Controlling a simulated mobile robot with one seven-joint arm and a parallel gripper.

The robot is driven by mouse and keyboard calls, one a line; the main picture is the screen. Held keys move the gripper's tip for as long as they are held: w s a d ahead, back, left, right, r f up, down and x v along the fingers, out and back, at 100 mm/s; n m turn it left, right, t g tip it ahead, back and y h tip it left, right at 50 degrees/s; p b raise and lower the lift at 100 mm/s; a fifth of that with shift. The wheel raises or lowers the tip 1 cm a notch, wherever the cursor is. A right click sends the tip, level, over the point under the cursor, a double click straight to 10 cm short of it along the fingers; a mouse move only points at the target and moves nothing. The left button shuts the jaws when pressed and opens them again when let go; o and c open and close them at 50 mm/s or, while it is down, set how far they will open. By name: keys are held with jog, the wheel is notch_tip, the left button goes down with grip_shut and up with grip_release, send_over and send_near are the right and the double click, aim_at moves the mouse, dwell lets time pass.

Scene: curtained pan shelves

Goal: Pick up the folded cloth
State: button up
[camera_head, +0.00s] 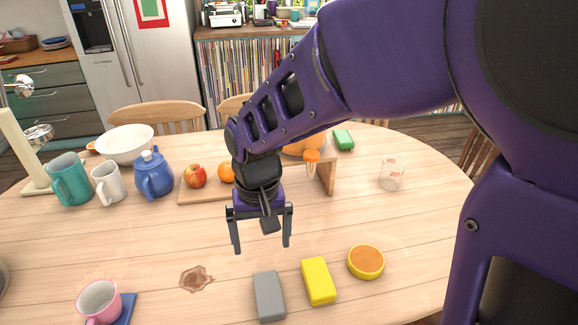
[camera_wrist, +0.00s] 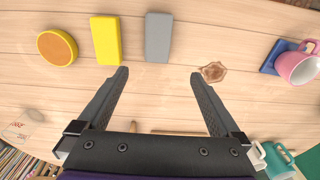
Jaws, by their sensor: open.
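A flat blue square (camera_head: 123,312), which looks like a folded cloth, lies at the front left of the table, partly under a pink mug (camera_head: 98,300). In the wrist view the blue square (camera_wrist: 270,56) and the pink mug (camera_wrist: 298,66) are at the right. A grey block (camera_head: 269,296) and a yellow block (camera_head: 319,281) lie at the front middle; I cannot tell whether either is cloth. My gripper (camera_head: 262,247) is open and empty above the table, pointing down. In the wrist view the grey block (camera_wrist: 158,38) is just beyond the fingertips.
A round orange-topped yellow dish (camera_head: 366,262) is right of the yellow block. A brown stain (camera_head: 196,279) is on the table (camera_head: 150,245). Behind stand a blue teapot (camera_head: 153,175), mugs, a white bowl (camera_head: 125,143) and a board with fruit. A clear glass (camera_head: 392,173) is at the right.

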jog(key=b, duration=0.2)
send_over(269, 294)
jog(key=f, duration=1.1)
jog(key=shift+a+f, duration=0.2)
jog(key=shift+f, duration=0.15)
jog(key=shift+d+f+b, duration=0.15)
jog(key=shift+f+b, duration=0.65)
jog(key=shift+f, duration=2.25)
jog(key=c, duration=1.3)
notch_tip(269, 294, up, 10)
jog(key=shift+r+p, duration=0.1)
jog(key=shift+p, duration=0.95)
